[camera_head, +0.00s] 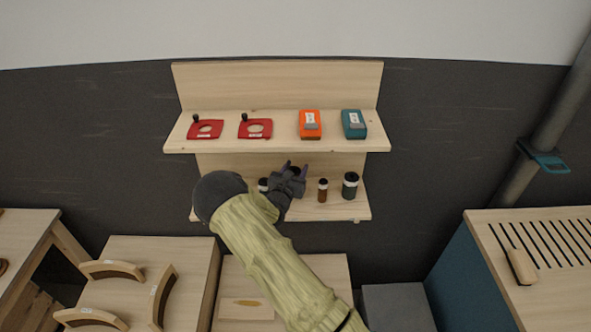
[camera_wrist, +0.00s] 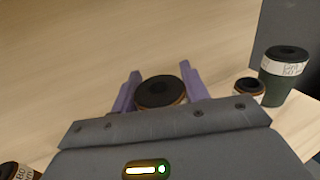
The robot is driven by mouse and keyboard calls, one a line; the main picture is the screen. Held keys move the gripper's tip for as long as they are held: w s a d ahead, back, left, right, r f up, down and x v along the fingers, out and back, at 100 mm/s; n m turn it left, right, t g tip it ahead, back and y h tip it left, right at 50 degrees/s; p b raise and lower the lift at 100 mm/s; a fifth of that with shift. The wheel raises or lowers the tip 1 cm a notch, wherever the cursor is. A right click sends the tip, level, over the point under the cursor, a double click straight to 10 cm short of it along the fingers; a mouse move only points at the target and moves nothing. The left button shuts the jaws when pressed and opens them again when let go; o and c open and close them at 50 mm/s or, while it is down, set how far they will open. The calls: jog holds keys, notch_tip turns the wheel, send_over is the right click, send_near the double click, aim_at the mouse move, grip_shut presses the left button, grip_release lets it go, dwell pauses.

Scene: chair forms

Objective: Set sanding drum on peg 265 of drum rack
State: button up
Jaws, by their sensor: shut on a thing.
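My gripper (camera_head: 294,171) is at the lower wall shelf (camera_head: 335,211), reaching in from the front. In the wrist view its two purple fingers (camera_wrist: 160,86) stand on either side of a sanding drum (camera_wrist: 160,91) with a black ring top and a brownish rim, and are shut on it. The drum's lower part is hidden behind the gripper body, so I cannot tell whether it touches the shelf. I cannot make out a drum rack or a peg marked 265 in either view.
A brown drum (camera_head: 322,190) and a larger dark green drum (camera_head: 349,186) stand right of my gripper. Another drum (camera_head: 263,185) is partly hidden at its left. The upper shelf (camera_head: 280,145) overhangs, holding red plates and two boxes. A slotted bench (camera_head: 570,295) stands at right.

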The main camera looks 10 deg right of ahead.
jog(key=shift+f+b, duration=0.95)
jog(key=shift+f, duration=0.4)
dwell(0.3)
jog(key=o, duration=1.1)
jog(key=shift+o, duration=0.2)
jog(key=shift+s+a+f, duration=0.15)
jog(key=shift+s+a, duration=0.05)
jog(key=b+v, duration=0.5)
jog(key=v, duration=1.2)
